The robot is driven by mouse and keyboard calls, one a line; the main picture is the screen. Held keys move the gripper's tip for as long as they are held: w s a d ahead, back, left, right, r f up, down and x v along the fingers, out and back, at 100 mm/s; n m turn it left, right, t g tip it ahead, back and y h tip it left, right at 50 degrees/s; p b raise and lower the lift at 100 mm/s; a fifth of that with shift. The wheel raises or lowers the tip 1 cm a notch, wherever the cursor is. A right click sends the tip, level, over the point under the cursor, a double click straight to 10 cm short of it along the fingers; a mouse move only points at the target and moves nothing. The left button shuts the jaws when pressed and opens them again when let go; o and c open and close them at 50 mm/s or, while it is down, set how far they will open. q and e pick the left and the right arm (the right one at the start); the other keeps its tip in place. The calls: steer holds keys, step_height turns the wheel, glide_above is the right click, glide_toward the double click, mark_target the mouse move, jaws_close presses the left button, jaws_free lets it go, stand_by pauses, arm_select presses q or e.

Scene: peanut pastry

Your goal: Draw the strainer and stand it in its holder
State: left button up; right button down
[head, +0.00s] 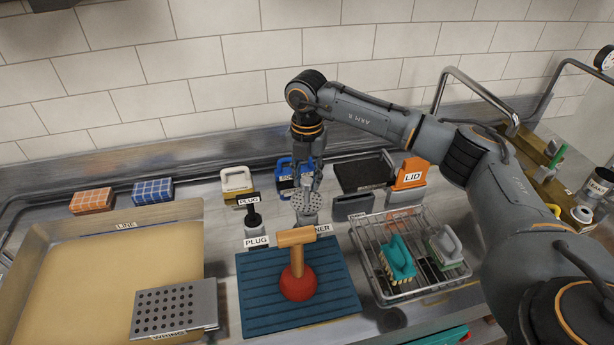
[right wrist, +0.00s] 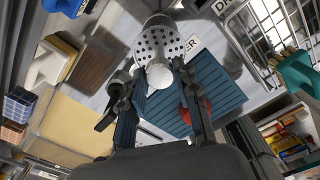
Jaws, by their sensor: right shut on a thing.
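The strainer (head: 307,204), a pale perforated disc, is at the middle of the counter in the head view. My right gripper (head: 309,180) comes down from above and is shut on it. In the right wrist view the perforated strainer (right wrist: 160,43) is at the fingertips of the right gripper (right wrist: 162,85), with a pale round knob facing the camera. A label ending in "NER" shows just below the strainer, partly covered by the plunger's handle. Whether the strainer is seated in a holder there or above it, I cannot tell. My left gripper is out of view.
A red plunger with a wooden handle (head: 297,238) stands on a blue ribbed mat (head: 253,290) in front. A black plug (head: 253,217) stands left.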

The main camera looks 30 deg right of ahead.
steer(key=shift+f+b, duration=1.15)
steer(key=shift+f, duration=0.55)
steer(key=c, duration=0.9)
jaws_free()
steer(key=shift+r, duration=0.15)
step_height(320, 180, up, 12)
steer(key=shift+f, duration=0.1)
